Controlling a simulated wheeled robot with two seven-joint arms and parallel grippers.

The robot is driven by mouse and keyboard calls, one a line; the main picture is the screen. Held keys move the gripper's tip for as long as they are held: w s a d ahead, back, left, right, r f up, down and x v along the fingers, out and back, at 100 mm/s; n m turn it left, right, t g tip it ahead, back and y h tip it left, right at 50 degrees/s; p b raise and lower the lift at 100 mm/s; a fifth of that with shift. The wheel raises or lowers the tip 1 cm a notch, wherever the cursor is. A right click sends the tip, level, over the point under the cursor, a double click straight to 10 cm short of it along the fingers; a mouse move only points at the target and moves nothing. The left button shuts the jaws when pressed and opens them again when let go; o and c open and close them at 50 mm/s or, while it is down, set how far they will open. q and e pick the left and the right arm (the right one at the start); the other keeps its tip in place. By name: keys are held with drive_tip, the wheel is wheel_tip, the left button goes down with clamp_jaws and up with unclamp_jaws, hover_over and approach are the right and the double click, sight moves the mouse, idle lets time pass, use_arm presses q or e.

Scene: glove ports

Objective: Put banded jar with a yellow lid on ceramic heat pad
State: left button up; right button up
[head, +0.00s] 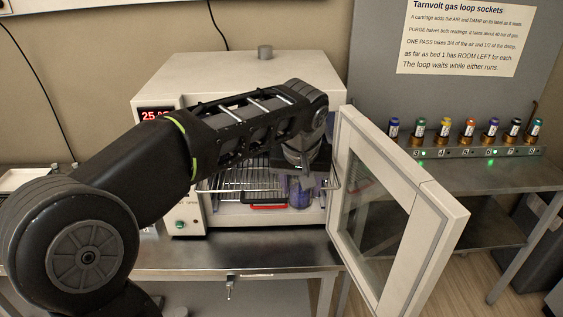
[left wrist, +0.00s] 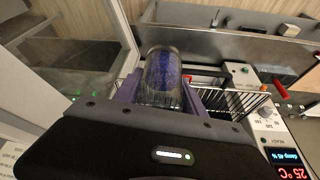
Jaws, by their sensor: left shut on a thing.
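My left gripper (head: 301,170) reaches into the front of the open white oven and is shut on a jar (head: 300,194). In the left wrist view the jar (left wrist: 163,78) is clear glass with blue-purple contents, between the two purple fingers of the gripper (left wrist: 160,92). No yellow lid shows on it in either view. The jar is beside the wire rack; whether it touches anything below is unclear. I cannot make out a ceramic heat pad. My right gripper is not in view.
The oven (head: 240,70) holds a wire rack (head: 235,180) with a red-handled piece (head: 267,206) at its front. The oven's glazed door (head: 440,205) stands open on the right. Several coloured cartridges stand in a socket strip (head: 475,153) farther right.

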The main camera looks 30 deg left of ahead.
use_arm(q)
drive_tip(key=w+d+f+m+h+b, duration=0.1)
drive_tip(key=w+d+f+m+b, duration=0.1)
drive_tip(key=d+f, duration=0.3)
drive_tip(key=w+d+f+m+h+b, duration=0.1)
drive_tip(key=d+f, duration=0.4)
drive_tip(key=f, duration=0.8)
drive_tip(key=shift+w+d+m+t+b, duration=0.4)
drive_tip(key=shift+m+b, duration=0.35)
drive_tip(key=shift+m, duration=0.45)
